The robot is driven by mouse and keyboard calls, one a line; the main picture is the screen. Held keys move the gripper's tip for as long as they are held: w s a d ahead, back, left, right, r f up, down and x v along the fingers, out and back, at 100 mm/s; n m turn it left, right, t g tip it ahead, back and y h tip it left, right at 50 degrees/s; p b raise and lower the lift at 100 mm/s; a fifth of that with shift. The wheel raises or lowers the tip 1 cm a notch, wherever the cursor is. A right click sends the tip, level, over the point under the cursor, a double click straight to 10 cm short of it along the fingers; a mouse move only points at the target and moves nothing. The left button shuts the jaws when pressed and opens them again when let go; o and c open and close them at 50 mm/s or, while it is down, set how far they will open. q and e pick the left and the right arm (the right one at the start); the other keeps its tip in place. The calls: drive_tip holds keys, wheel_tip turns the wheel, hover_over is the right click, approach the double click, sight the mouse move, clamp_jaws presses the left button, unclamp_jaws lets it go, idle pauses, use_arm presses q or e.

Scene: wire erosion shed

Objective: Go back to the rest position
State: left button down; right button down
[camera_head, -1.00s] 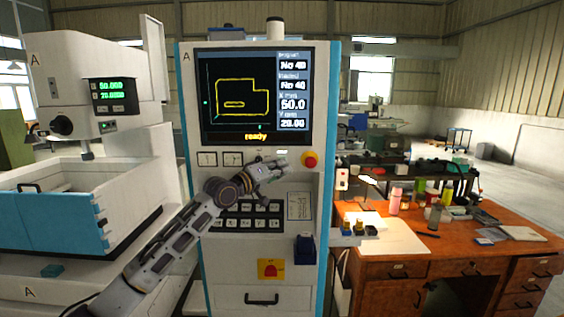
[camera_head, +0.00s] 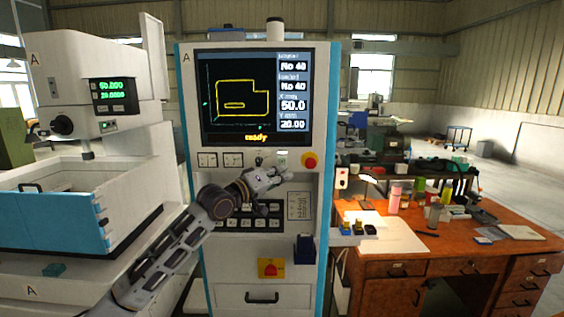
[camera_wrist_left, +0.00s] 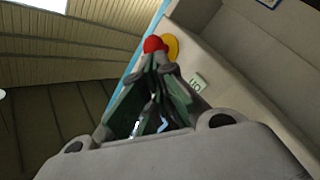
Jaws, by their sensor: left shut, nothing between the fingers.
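My left gripper (camera_head: 283,173) is in front of the white control cabinet (camera_head: 260,293), below the screen. Its fingers are shut with nothing between them. In the left wrist view the closed fingertips (camera_wrist_left: 154,57) overlap the red emergency stop button (camera_wrist_left: 153,44) on its yellow base; whether they touch it cannot be told. In the head view the red button (camera_head: 309,160) shows just right of and above the fingertips. The screen (camera_head: 240,97) shows a yellow outline and the word "ready". My right gripper is not in view.
The machine with a blue-fronted tank (camera_head: 50,222) stands at the left. A keypad (camera_head: 232,222) is partly hidden behind my arm. A wooden desk (camera_head: 440,262) with bottles and papers stands at the right. Open floor lies beyond the desk.

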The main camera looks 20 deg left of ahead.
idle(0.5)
